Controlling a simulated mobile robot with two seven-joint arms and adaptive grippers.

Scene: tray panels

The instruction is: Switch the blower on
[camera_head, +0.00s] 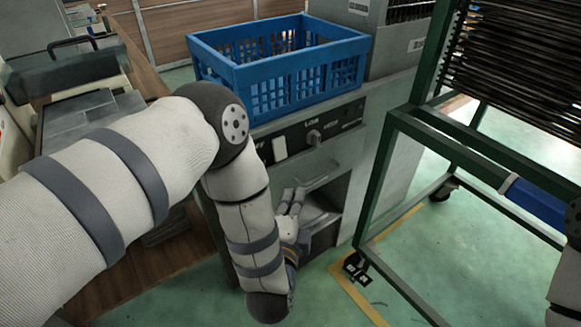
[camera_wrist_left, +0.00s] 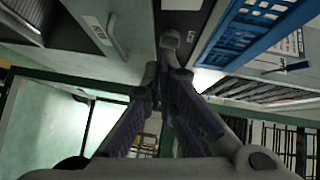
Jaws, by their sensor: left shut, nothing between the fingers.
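The blower looks to be the grey machine (camera_head: 335,160) with a dark control strip (camera_head: 345,116) carrying white lettering, part of it hidden by my left arm. A grey knob (camera_head: 313,137) sits on the strip below a label that seems to read LOW. A pale rectangular piece (camera_head: 279,148) is left of it. My left gripper (camera_head: 297,194) is shut and empty, below the knob and in front of the machine, fingers pointing up. In the left wrist view the closed fingertips (camera_wrist_left: 163,72) lie just short of the rounded knob (camera_wrist_left: 171,40); contact cannot be told. My right gripper is not in view.
A blue crate (camera_head: 283,70) stands on the machine above the strip. A handle (camera_head: 312,181) and an open recess are below. A green rack (camera_head: 395,118) on casters holds dark panels (camera_head: 520,60) at right.

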